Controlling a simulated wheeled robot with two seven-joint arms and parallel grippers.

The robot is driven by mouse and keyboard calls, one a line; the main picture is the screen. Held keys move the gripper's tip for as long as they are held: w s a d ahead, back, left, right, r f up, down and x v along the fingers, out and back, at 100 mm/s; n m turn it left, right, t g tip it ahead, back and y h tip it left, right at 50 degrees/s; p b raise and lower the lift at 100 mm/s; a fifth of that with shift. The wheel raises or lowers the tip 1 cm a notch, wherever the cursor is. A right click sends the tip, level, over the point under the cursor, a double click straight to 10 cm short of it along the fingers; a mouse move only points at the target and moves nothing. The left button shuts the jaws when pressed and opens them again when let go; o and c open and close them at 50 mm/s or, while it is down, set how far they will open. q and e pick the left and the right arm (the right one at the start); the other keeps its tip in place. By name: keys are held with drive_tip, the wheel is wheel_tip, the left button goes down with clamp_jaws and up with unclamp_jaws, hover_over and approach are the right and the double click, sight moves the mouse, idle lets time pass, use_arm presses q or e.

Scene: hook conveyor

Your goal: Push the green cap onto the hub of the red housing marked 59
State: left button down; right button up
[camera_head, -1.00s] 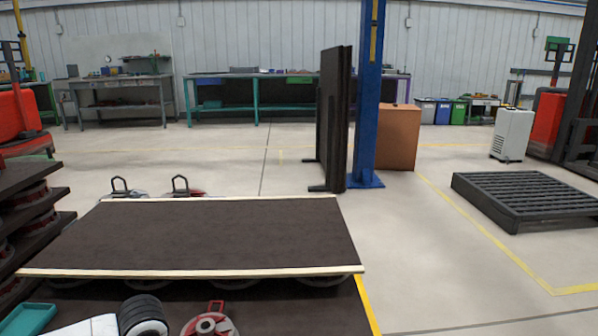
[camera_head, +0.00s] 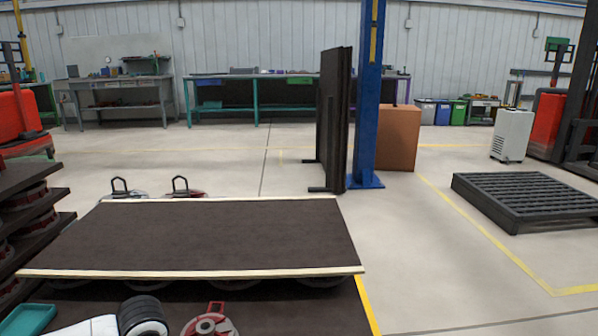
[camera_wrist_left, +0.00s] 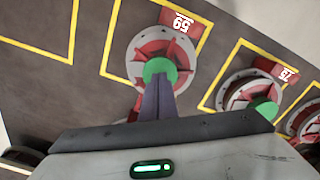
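The red housing marked 59 (camera_wrist_left: 138,62) lies inside a yellow outline in the left wrist view, with its white-on-red number plate at its top right. The green cap (camera_wrist_left: 150,67) is at the middle of this housing, over the hub. My left gripper (camera_wrist_left: 158,84) has its two fingers close together, tips at the cap. The cap shows on both sides of the tips, so the fingers are not around it. Whether the cap is fully seated cannot be told. In the head view only part of my left arm shows at the bottom left. My right gripper is not in view.
A housing marked 75 (camera_wrist_left: 235,92) with a green cap (camera_wrist_left: 266,108) lies to the right, with another housing beyond it. In the head view a dark panel with pale edges (camera_head: 220,235) spans above the work area. A teal tray (camera_head: 28,319) is at the bottom left.

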use_arm(q)
drive_tip(key=shift+f+b, duration=0.7)
drive_tip(key=shift+f, duration=0.1)
drive_tip(key=shift+r, duration=0.2)
wheel_tip(320, 180, up, 7)
drive_tip(key=p, duration=0.4)
drive_tip(key=shift+f+p, duration=0.15)
drive_tip(key=shift+p, duration=0.15)
